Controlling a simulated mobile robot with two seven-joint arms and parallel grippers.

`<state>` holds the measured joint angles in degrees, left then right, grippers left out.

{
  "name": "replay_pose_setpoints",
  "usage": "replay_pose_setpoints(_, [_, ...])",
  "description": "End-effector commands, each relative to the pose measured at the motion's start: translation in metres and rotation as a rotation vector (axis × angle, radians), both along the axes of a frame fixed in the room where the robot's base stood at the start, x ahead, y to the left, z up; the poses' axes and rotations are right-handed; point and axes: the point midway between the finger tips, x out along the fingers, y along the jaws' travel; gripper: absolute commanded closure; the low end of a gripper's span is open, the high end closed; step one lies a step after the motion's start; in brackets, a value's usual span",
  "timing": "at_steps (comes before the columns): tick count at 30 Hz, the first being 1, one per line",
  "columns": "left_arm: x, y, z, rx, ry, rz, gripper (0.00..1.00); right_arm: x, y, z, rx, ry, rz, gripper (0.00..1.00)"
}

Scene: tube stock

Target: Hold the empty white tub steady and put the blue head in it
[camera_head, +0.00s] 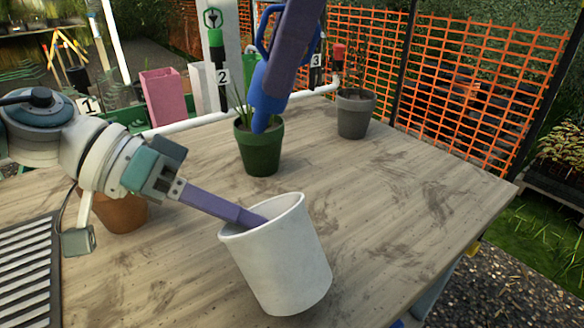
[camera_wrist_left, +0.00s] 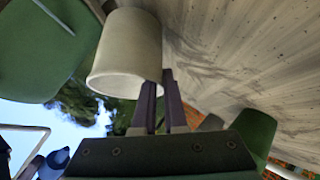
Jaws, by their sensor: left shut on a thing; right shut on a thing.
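The white tub (camera_head: 285,265) is at the front middle of the table in the head view, mouth up and leaning. I cannot tell whether its base touches the table. My left gripper (camera_head: 250,217) is shut on its rim, with a purple finger reaching inside the mouth. The tub (camera_wrist_left: 128,45) and left fingers (camera_wrist_left: 164,100) also show in the left wrist view. My right gripper (camera_head: 279,82) comes down from the top, shut on the blue head (camera_head: 262,105). The blue head has a loop above and hangs in front of the green pot, apart from the tub. The tub's floor is hidden.
The green pot (camera_head: 261,155) with a plant stands behind the tub, a grey pot (camera_head: 355,115) farther right. A terracotta pot (camera_head: 120,213) is partly behind my left arm. A slatted tray (camera_head: 30,270) lies at left. A white pipe (camera_head: 195,122) runs along the back. The table's right side is clear.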

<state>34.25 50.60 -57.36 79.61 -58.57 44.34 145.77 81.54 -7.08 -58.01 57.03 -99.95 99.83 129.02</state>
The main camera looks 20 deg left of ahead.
Motion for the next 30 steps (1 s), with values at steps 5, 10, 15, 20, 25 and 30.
replay_pose_setpoints(5, [0.0,0.0,0.0,0.0,-0.001,0.001,1.0,0.0,0.0,-0.004,0.0,0.001,0.0,1.0])
replay_pose_setpoints(10, [0.0,0.0,0.0,0.0,-0.001,0.001,1.0,0.0,0.0,-0.016,0.0,0.001,-0.001,1.0])
replay_pose_setpoints(15, [0.0,0.0,0.0,0.0,-0.001,0.001,1.0,0.0,0.0,-0.028,0.0,0.001,-0.001,1.0])
replay_pose_setpoints(20, [0.0,0.0,0.0,0.0,-0.001,0.001,1.0,0.0,0.0,-0.039,0.0,0.001,-0.002,1.0])
replay_pose_setpoints(25, [0.0,0.0,0.0,0.0,-0.001,0.001,1.0,0.0,0.0,-0.051,0.0,0.001,0.0,1.0])
replay_pose_setpoints(30, [0.0,0.0,0.0,0.0,-0.001,0.001,1.0,0.0,0.0,-0.063,-0.001,0.002,0.0,1.0])
